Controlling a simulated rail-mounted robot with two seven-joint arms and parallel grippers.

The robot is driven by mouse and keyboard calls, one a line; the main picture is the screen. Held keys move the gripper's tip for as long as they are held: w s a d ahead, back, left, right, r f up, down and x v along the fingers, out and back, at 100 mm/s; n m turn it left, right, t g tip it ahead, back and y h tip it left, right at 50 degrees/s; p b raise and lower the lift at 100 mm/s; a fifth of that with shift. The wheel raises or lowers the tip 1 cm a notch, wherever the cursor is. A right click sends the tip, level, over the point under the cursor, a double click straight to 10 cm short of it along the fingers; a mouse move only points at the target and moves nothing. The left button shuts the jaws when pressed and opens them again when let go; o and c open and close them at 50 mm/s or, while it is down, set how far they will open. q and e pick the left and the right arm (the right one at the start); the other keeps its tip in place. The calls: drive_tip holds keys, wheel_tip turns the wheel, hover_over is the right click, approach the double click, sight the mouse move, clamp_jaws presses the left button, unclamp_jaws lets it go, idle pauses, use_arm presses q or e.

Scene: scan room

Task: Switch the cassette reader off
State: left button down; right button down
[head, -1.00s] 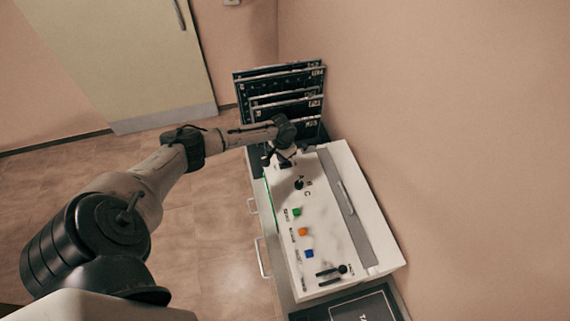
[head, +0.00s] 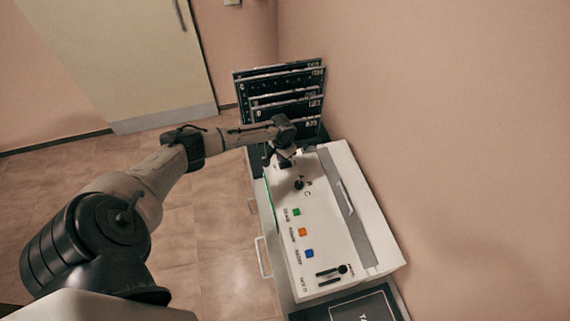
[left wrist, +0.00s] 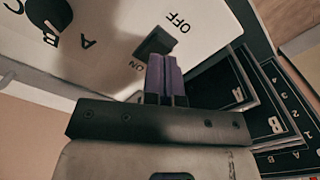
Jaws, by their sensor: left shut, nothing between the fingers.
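The cassette reader (head: 330,225) is a white box with a sloping panel on the cabinet beside the wall. Its black power switch (left wrist: 155,42) shows in the left wrist view, with OFF printed on the far side and ON on the near side. My left gripper (head: 283,161) is over the far end of the panel. Its purple fingers (left wrist: 164,68) are closed together and empty, with the tips at the switch's near, ON side. I cannot tell whether they touch it. In the head view the gripper partly hides the switch. My right gripper is in neither view.
A black dial (head: 299,185) marked A, B, C sits close to the switch. Green (head: 296,212), orange (head: 302,232) and blue (head: 309,253) buttons follow. Dark lettered plates (head: 280,85) stand behind the reader. A black tray (head: 345,306) lies at its near end.

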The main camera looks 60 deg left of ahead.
use_arm(q)
drive_tip(key=shift+f, duration=0.45)
drive_tip(key=shift+f+b, duration=0.55)
drive_tip(key=shift+b, duration=0.05)
drive_tip(key=shift+f, duration=0.3)
idle(0.4)
drive_tip(key=shift+r, duration=0.15)
wheel_tip(320, 180, up, 3)
drive_tip(key=p, duration=0.3)
drive_tip(key=shift+r, duration=0.15)
wheel_tip(320, 180, up, 4)
drive_tip(key=p, duration=0.4)
drive_tip(key=shift+f, duration=0.2)
idle(0.3)
